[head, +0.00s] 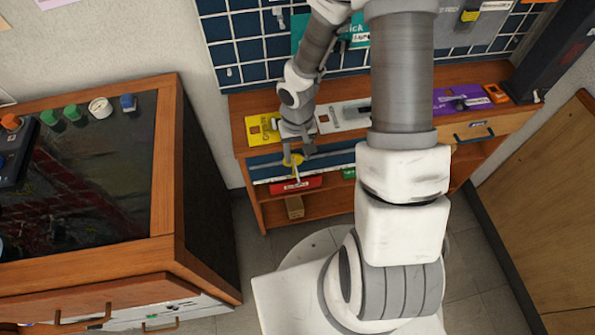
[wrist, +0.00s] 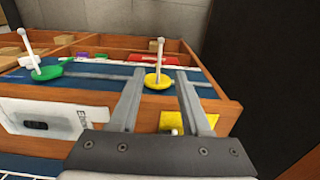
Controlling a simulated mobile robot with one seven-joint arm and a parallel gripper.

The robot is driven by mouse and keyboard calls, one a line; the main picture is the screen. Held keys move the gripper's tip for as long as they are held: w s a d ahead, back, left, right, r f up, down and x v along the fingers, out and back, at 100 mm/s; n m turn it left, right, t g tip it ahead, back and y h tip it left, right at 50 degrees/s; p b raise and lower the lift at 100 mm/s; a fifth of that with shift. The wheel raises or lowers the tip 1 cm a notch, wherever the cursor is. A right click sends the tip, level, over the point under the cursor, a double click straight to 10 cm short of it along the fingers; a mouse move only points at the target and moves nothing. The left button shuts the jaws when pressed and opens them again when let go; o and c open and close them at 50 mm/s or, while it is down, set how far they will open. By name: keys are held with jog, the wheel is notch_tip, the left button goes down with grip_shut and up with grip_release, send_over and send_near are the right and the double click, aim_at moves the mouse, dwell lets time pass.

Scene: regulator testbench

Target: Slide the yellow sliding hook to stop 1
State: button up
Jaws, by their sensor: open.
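The yellow sliding hook (wrist: 158,81) is a yellow disc with a pale rod ending in a small knob. It sits on a grey rail (wrist: 100,76) along the blue front panel. In the head view the yellow hook (head: 292,160) is near the left end of the shelf unit. My gripper (wrist: 160,75) is open, with one finger on either side of the yellow hook in the wrist view; I cannot tell whether either finger touches it. It also shows in the head view (head: 297,151). Stop 1 is not identifiable by any readable mark.
A green hook (wrist: 47,72) sits farther along the rail, left in the wrist view. The wooden shelf unit (head: 240,142) carries a yellow plate (head: 262,129) and a purple plate (head: 460,99) on top. A dark-topped cabinet (head: 90,180) stands to the left.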

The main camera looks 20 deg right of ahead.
aim_at(297, 175)
notch_tip(297, 175, down, 8)
jog(key=shift+f+b, duration=0.1)
jog(key=shift+b, duration=0.85)
grip_shut()
dwell(0.8)
